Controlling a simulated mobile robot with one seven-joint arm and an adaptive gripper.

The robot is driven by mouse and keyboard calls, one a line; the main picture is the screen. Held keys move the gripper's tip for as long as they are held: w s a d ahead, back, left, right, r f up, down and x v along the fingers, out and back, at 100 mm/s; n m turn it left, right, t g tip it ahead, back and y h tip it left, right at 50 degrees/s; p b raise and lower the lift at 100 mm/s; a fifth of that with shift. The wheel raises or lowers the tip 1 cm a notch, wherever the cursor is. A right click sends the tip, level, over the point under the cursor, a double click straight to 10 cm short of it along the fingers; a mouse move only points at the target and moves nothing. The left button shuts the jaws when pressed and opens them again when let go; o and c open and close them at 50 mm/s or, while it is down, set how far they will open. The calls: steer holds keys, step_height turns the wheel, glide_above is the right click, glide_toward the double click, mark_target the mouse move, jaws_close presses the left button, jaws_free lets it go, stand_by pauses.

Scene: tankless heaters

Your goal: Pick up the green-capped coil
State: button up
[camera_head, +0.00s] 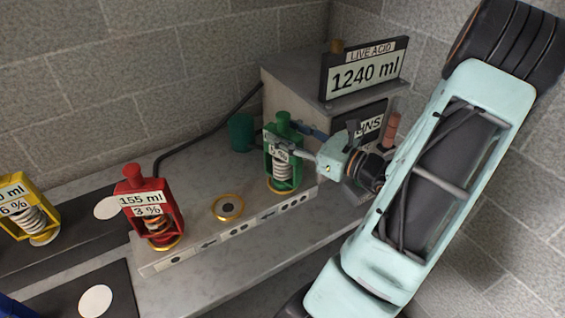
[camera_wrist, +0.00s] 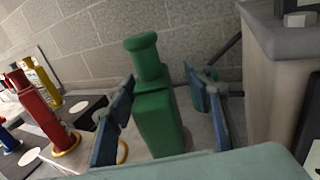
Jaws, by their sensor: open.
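My gripper (camera_head: 288,143) reaches in from the right at the coil's upper part. Its fingers are open, one on each side of the coil, with gaps showing in the wrist view. The coil's base is hidden in the wrist view.
A red coil (camera_head: 150,205) stands left on the counter (camera_head: 205,262), past an empty gold-ringed socket (camera_head: 228,207). A yellow coil (camera_head: 25,205) is at far left. A grey box with a "1240 ml" sign (camera_head: 366,72) stands behind my gripper.

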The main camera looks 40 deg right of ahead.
mark_target(266, 126)
steer(key=x, duration=0.6)
steer(key=shift+a, duration=0.35)
steer(key=shift+s+f, duration=0.15)
jaws_close()
